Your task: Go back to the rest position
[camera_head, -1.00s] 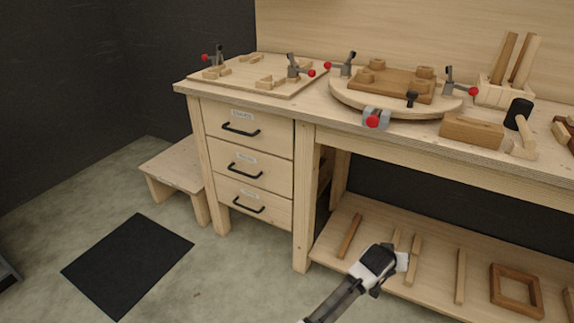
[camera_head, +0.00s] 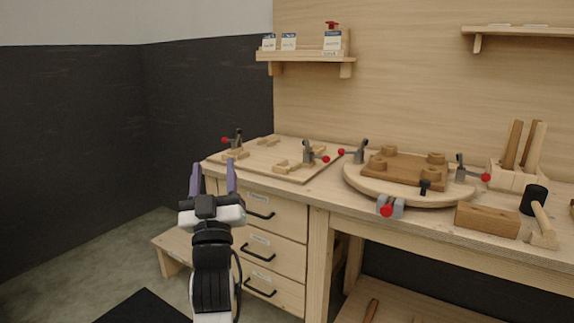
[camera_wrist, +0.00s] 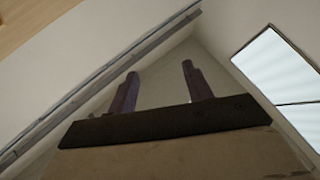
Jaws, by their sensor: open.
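My gripper (camera_head: 212,178) is raised in front of the left end of the workbench in the head view. Its two purple-grey fingers point up and stand apart, with nothing between them. In the wrist view the fingers (camera_wrist: 161,88) also stand apart and empty, against pale walls, the ceiling and a bright panel (camera_wrist: 280,75). The gripper hides part of the drawer unit and the bench's left corner. I cannot see it touching anything.
The workbench (camera_head: 330,196) carries a clamp board (camera_head: 300,173), a round jig (camera_head: 355,185) with a brown wooden piece (camera_head: 405,172), a wood block (camera_head: 487,220) and a mallet (camera_head: 535,202). A shelf (camera_head: 300,56) hangs above. A low step stool (camera_head: 168,244) stands left. Open floor lies further left.

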